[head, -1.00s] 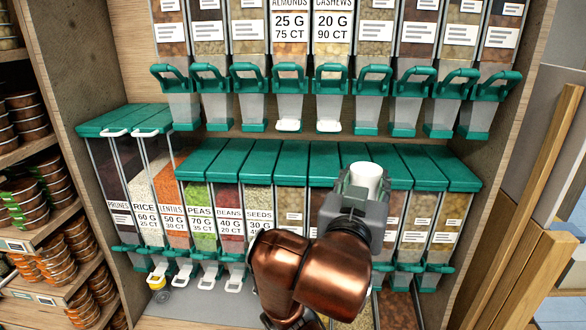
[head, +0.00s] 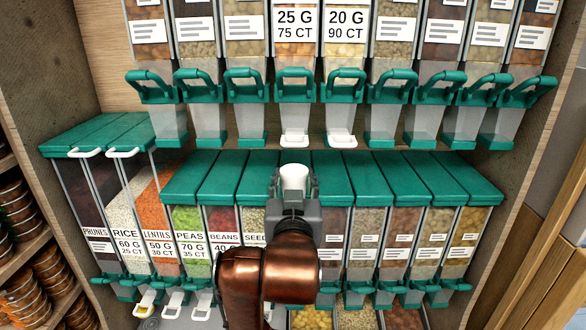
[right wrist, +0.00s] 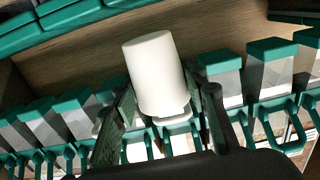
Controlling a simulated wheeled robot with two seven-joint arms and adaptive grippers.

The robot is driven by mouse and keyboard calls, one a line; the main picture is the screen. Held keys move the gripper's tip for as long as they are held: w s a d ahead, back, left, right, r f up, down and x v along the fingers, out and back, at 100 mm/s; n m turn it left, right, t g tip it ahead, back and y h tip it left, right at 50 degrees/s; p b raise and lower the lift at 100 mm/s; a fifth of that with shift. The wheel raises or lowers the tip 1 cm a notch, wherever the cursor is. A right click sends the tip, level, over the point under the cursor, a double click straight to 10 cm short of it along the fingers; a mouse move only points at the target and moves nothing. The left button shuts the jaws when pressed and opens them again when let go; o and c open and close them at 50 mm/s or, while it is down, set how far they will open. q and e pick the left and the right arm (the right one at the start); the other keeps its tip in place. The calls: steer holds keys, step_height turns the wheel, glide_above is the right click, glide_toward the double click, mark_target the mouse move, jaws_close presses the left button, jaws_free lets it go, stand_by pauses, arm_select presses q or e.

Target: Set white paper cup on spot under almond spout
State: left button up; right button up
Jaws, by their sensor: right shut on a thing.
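The white paper cup (head: 294,178) is held upright in my right gripper (head: 294,190), in front of and just below the almond dispenser. The cup also shows in the right wrist view (right wrist: 157,75), between the two fingers (right wrist: 160,120) of that gripper. The almond spout (head: 294,120) has a green handle and a white tab (head: 294,140) at its bottom, right above the cup in the head view. The label above it reads 25 G, 75 CT. The spot under the spout is hidden behind the cup and gripper. My left gripper is not in view.
A similar spout with a white tab (head: 341,140) is just to the right, under the 20 G label. Green-lidded lower bins (head: 378,178) form a ledge below the upper spouts. Stacked tins (head: 45,270) stand on a shelf at the left.

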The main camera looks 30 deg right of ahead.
mark_target(295, 173)
steer(key=x, duration=0.5)
steer(key=shift+w+d+f, duration=0.25)
steer(key=shift+w+d, duration=0.05)
steer(key=shift+p+x, duration=0.35)
steer(key=shift+x, duration=0.85)
steer(key=x, duration=0.2)
steer(key=shift+w+d+r, duration=0.1)
steer(key=shift+w+d, duration=0.1)
steer(key=shift+w, duration=0.2)
steer(key=shift+w+d, duration=0.2)
steer(key=shift+w, duration=0.15)
steer(key=shift+w+d+p, duration=0.25)
steer(key=shift+w+p, duration=0.05)
steer(key=shift+w, duration=0.2)
step_height(295, 173, down, 3)
steer(key=shift+r, duration=0.1)
steer(key=shift+f, duration=0.6)
steer(key=o, duration=0.8)
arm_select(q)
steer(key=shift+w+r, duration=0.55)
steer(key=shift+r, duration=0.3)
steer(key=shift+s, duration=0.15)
